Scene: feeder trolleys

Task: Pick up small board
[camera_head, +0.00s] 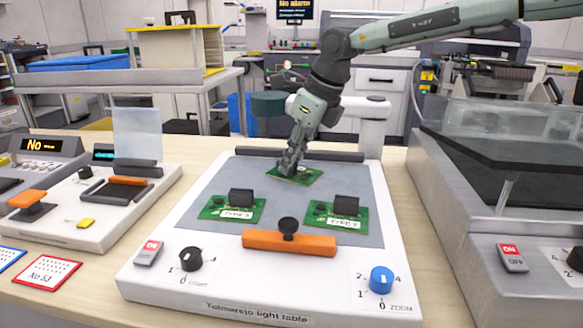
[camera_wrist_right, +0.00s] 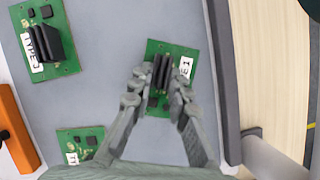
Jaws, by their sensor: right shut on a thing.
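Several small green boards lie on the grey surface of the light table (camera_head: 372,217). The far board (camera_head: 309,175) is at the back middle, and my right gripper (camera_head: 288,168) is on it. In the right wrist view, this board (camera_wrist_right: 160,105) lies between the fingers of my right gripper (camera_wrist_right: 163,92), which is shut on its black block; its label is partly covered. The front left board (camera_head: 215,212) is labelled TYPE 3. The front right board (camera_head: 350,223) also carries a TYPE label and a black block. My left gripper is not in view.
An orange handle with a black knob (camera_head: 290,241) lies across the table's front. A light knob (camera_head: 191,258) and a blue zoom knob (camera_head: 382,279) stand at the front corners. A device with a clear upright panel (camera_head: 137,133) is at left; a grey machine (camera_head: 460,215) is at right.

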